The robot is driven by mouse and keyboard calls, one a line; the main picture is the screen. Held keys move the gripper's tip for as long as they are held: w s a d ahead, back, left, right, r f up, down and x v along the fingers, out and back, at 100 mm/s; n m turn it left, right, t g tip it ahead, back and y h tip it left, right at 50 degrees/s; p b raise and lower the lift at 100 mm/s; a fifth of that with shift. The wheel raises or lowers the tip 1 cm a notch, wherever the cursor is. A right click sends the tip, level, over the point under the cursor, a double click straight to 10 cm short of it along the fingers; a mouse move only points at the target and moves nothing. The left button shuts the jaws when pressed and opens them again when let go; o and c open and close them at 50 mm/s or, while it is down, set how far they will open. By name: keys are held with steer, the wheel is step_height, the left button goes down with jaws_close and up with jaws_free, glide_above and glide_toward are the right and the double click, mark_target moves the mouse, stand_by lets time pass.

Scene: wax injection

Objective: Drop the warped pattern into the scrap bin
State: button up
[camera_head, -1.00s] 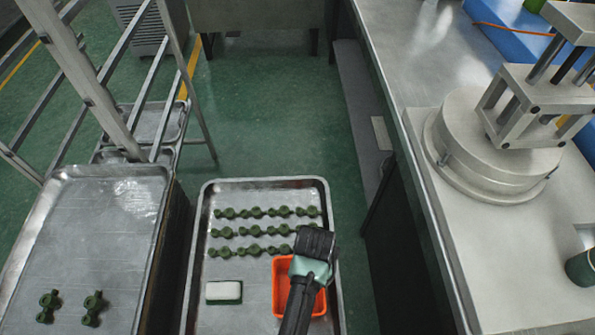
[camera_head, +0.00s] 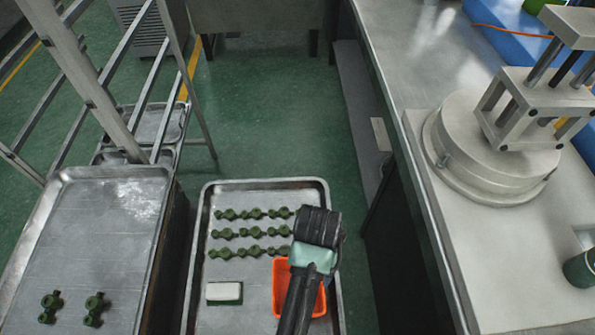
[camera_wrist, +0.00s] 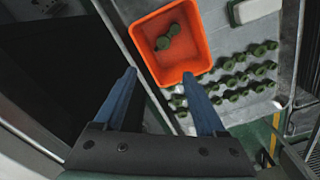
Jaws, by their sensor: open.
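The orange scrap bin (camera_head: 281,283) stands on the right part of a metal tray. In the wrist view I see into the bin (camera_wrist: 190,62); a green wax pattern (camera_wrist: 167,38) lies inside it. I cannot tell from its shape whether it is warped. My gripper (camera_head: 318,228) hangs over the bin's far side in the head view and hides part of it. In the wrist view my gripper (camera_wrist: 158,75) has its two blue fingers spread apart with nothing between them.
Rows of green patterns (camera_head: 250,233) and a white-topped block (camera_head: 224,292) lie on the same metal tray (camera_head: 203,210). Another tray (camera_head: 90,230) at left holds two patterns. A rack (camera_head: 110,100) stands behind it. At right is a worktable with a round metal machine (camera_head: 490,150).

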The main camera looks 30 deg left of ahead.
step_height(320, 180, up, 5)
steer(key=shift+r, duration=0.1)
stand_by(0.5)
steer(key=w+r+t+y, duration=0.2)
steer(key=w+r+t, duration=0.6)
steer(key=w+r, duration=0.65)
steer(key=w+d+r+t, duration=0.2)
steer(key=r+t, duration=0.1)
steer(key=r, duration=0.6)
steer(key=w+d+r+t, duration=0.15)
steer(key=r+t, duration=0.25)
steer(key=r, duration=0.5)
steer(key=s+d+r+t, duration=0.1)
steer(key=d+r+t, duration=0.15)
steer(key=r, duration=0.65)
steer(key=s+d+r+t, duration=0.15)
steer(key=r+t, duration=0.25)
steer(key=r, duration=0.5)
steer(key=s+d+r+t+h, duration=0.2)
steer(key=s+r+t, duration=0.4)
steer(key=s+r, duration=0.5)
step_height(320, 180, up, 2)
steer(key=shift+d+r+m, duration=0.25)
steer(key=shift+d+m, duration=0.1)
steer(key=shift+m, duration=0.05)
